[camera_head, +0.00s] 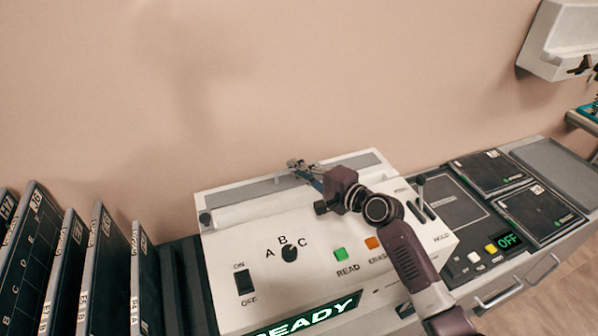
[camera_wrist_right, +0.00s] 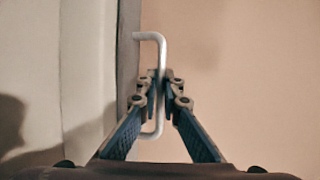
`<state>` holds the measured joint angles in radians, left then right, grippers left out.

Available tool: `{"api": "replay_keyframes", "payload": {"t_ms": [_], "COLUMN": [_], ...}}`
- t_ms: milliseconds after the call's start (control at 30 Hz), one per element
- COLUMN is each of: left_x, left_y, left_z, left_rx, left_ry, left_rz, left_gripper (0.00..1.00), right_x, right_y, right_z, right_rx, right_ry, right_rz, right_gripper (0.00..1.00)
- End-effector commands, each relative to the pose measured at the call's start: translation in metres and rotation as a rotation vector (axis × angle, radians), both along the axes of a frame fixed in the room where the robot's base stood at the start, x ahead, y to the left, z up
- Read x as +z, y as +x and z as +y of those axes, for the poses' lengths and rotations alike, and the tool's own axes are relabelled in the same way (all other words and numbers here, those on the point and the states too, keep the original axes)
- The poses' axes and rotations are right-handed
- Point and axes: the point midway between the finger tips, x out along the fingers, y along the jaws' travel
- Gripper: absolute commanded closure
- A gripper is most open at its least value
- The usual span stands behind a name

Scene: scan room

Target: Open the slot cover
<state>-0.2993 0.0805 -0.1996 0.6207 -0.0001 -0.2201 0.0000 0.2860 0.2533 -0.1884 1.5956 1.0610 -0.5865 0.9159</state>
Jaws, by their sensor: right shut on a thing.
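The white scanner (camera_head: 215,258) stands against the wall, with a lit READY display on its front. Its slot cover looks to be the long grey strip (camera_head: 235,196) along the top rear edge; I cannot tell how far it stands open. My right gripper (camera_head: 297,165) reaches over the scanner to this strip. In the right wrist view my right gripper (camera_wrist_right: 162,82) is shut on a white bar handle (camera_wrist_right: 161,50), which rises from a grey edge (camera_wrist_right: 128,60). The fingers hide the handle's middle. My left gripper is out of view.
Dark upright cassettes (camera_head: 90,270) stand in a rack at the left. A lever (camera_head: 420,190), buttons and a dial (camera_head: 290,254) are on the scanner. A white wall unit (camera_head: 560,40) hangs at the upper right.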

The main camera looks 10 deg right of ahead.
Motion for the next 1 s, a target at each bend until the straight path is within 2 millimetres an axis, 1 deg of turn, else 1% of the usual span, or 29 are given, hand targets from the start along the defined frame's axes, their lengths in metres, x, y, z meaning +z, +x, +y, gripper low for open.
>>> {"api": "replay_keyframes", "payload": {"t_ms": [67, 100, 167, 467, 567, 667, 1000], "left_x": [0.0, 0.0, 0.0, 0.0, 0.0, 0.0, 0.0], "left_y": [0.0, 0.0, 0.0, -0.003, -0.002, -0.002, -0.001], "left_z": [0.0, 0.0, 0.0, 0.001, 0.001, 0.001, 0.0], "left_rx": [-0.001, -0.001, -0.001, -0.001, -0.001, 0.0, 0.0], "left_ry": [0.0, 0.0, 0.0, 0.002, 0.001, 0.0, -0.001], "left_rz": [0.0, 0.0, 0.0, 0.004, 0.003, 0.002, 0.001], "left_gripper": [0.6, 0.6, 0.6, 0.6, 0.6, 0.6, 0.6], "right_x": [-0.001, -0.001, -0.001, 0.0, 0.0, 0.002, 0.014], "right_y": [0.0, 0.0, 0.0, -0.001, -0.006, -0.017, -0.075], "right_z": [0.0, 0.0, 0.0, -0.001, -0.004, -0.012, -0.05], "right_rx": [0.0, 0.0, 0.0, 0.0, 0.0, 0.0, 0.001], "right_ry": [-0.001, -0.001, -0.001, -0.001, -0.001, -0.003, -0.003], "right_rz": [0.001, 0.001, 0.001, 0.001, 0.001, 0.001, 0.003], "right_gripper": [1.0, 0.93, 0.87, 0.86, 0.86, 0.86, 0.86]}}
